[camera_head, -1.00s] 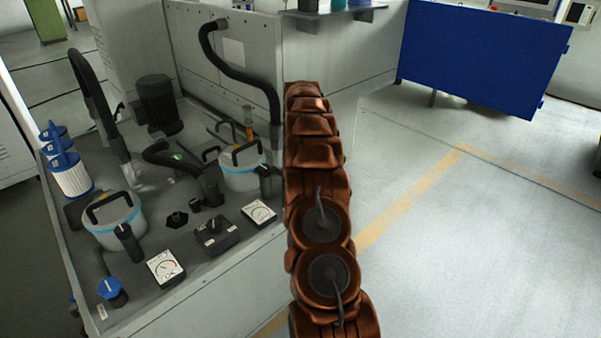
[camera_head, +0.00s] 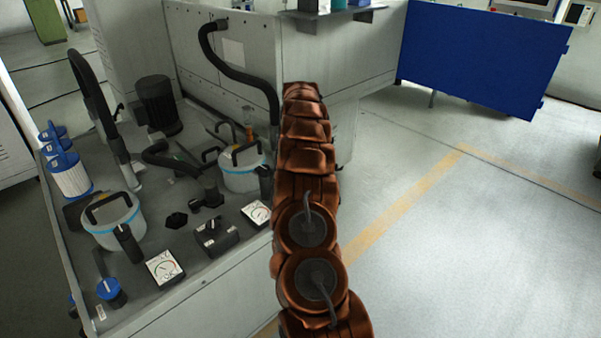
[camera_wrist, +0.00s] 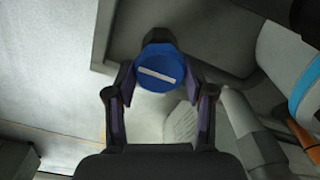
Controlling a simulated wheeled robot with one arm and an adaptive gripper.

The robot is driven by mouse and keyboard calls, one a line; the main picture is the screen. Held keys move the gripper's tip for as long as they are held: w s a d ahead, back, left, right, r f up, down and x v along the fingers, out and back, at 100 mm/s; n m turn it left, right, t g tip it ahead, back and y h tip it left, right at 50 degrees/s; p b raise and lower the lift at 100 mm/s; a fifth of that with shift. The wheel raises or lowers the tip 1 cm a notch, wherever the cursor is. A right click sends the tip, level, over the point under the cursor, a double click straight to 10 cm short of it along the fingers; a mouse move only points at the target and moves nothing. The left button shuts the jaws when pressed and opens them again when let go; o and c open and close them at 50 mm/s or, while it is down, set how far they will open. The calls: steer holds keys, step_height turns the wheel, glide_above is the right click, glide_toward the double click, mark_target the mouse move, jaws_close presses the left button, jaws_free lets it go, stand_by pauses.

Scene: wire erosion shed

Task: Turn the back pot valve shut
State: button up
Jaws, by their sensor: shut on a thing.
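In the wrist view my gripper (camera_wrist: 158,80) is shut on a blue valve knob (camera_wrist: 160,62), one finger on each side of it. A white bar on the knob's face lies nearly level, its right end slightly lower. The back pot (camera_head: 243,176), pale with a blue band, stands on the bench left of my arm in the head view. Part of a pale pot with a blue band (camera_wrist: 305,85) shows at the right of the wrist view. My arm hides the gripper and this knob in the head view.
A second pot (camera_head: 113,222) and another blue valve knob (camera_head: 110,288) are nearer on the bench. Gauges (camera_head: 163,267), a black switch box (camera_head: 215,238), hoses (camera_head: 240,70) and filters (camera_head: 70,175) crowd the bench. The floor (camera_head: 470,240) at right is clear.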

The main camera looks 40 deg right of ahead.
stand_by(0.3)
steer(key=o, duration=1.2)
steer(key=shift+c, duration=0.2)
step_height(320, 180, up, 12)
stand_by(0.5)
